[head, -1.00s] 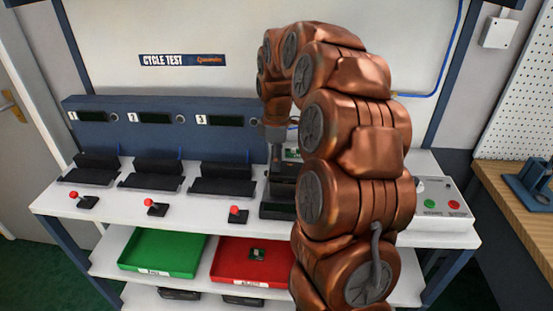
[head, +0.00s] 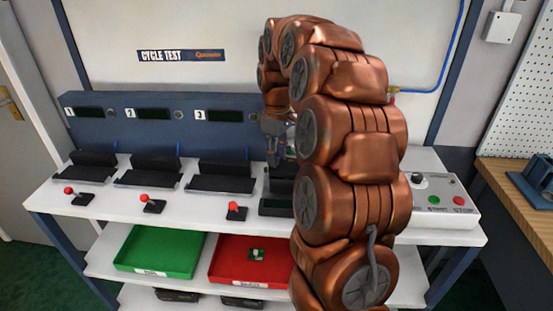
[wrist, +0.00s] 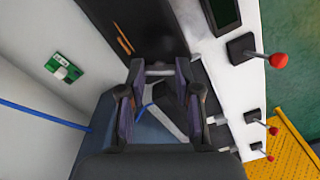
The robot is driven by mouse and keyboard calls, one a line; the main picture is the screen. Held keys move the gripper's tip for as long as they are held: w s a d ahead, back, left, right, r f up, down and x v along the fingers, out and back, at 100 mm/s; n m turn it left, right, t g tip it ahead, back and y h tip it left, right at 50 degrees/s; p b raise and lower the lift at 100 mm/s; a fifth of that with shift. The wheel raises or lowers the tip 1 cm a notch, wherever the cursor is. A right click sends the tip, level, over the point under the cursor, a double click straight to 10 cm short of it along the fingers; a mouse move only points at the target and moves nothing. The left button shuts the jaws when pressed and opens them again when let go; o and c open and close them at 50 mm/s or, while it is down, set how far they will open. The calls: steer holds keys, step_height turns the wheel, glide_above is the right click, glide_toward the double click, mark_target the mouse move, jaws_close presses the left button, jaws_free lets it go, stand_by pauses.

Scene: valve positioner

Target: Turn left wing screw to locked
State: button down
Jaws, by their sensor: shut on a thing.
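My gripper (head: 274,152) is over the rightmost station of the bench, partly hidden by my own arm. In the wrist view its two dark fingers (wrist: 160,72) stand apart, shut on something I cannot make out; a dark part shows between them. I cannot pick out the left wing screw or its locked mark in either view. A dark block (wrist: 142,25) with orange strips lies beyond the fingertips in the wrist view.
Red-knobbed levers (head: 236,211) line the bench front. Black stands (head: 222,178) fill the left stations. A control box (head: 440,200) is at right. A green tray (head: 124,255) and a red tray (head: 221,277) are below. A blue hose (wrist: 40,115) runs along the wall.

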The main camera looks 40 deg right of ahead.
mark_target(279, 157)
steer(key=m+b, duration=0.2)
steer(key=m, duration=0.4)
steer(key=shift+f, duration=0.1)
steer(key=m+b, duration=0.1)
steer(key=m, duration=0.5)
steer(key=shift+y, duration=0.3)
steer(key=shift+m, duration=0.3)
steer(key=c, duration=0.8)
jaws_free()
steer(key=shift+d+r, duration=0.2)
steer(key=shift+r, duration=1.7)
steer(key=shift+d+r, duration=0.15)
steer(key=shift+r, duration=1.75)
